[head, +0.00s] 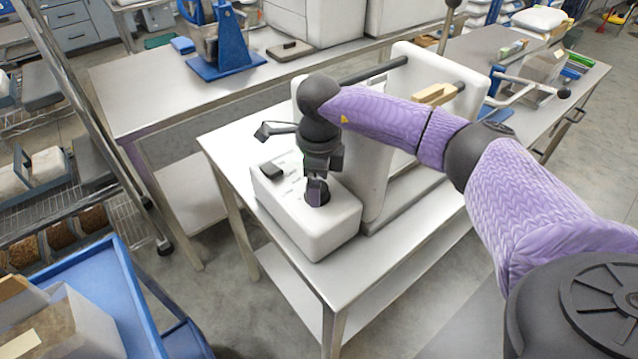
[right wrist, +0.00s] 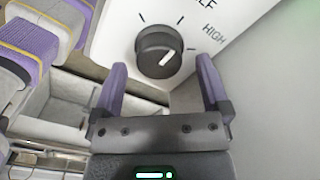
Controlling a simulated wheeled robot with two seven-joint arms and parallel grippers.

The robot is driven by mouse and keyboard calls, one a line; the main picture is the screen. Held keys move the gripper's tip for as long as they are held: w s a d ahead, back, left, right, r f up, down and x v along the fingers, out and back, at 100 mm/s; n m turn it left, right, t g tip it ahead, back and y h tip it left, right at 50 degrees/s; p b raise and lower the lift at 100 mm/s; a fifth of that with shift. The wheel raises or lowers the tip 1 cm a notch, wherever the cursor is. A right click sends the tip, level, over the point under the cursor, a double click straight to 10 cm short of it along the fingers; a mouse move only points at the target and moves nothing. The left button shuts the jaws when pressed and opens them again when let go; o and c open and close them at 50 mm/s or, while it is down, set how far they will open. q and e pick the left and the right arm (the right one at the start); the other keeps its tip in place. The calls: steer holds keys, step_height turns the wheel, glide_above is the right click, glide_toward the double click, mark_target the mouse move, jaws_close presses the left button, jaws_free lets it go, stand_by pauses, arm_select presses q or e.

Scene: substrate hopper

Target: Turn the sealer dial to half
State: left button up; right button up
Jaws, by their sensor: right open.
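The sealer (head: 330,225) is a white machine on a steel table in the head view, with a low control box at its front. Its black round dial (right wrist: 160,50) shows in the right wrist view, with tick marks around it and the printed words HIGH and part of another ending in LF. The dial's white pointer line slants toward the upper right of that picture, on the HIGH side. My right gripper (right wrist: 162,70) is open, its two purple fingers apart on either side just below the dial, not closed on it. In the head view my right gripper (head: 317,190) stands over the box and largely hides the dial. My left gripper is out of view.
The sealer's tall white body (head: 375,165) rises close behind my gripper. A blue press (head: 225,50) stands on the back bench (head: 130,90). A blue cart (head: 125,290) is at the lower left.

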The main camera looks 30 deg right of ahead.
step_height(320, 180, up, 8)
steer(key=shift+r+p, duration=0.2)
steer(key=shift+p, duration=0.35)
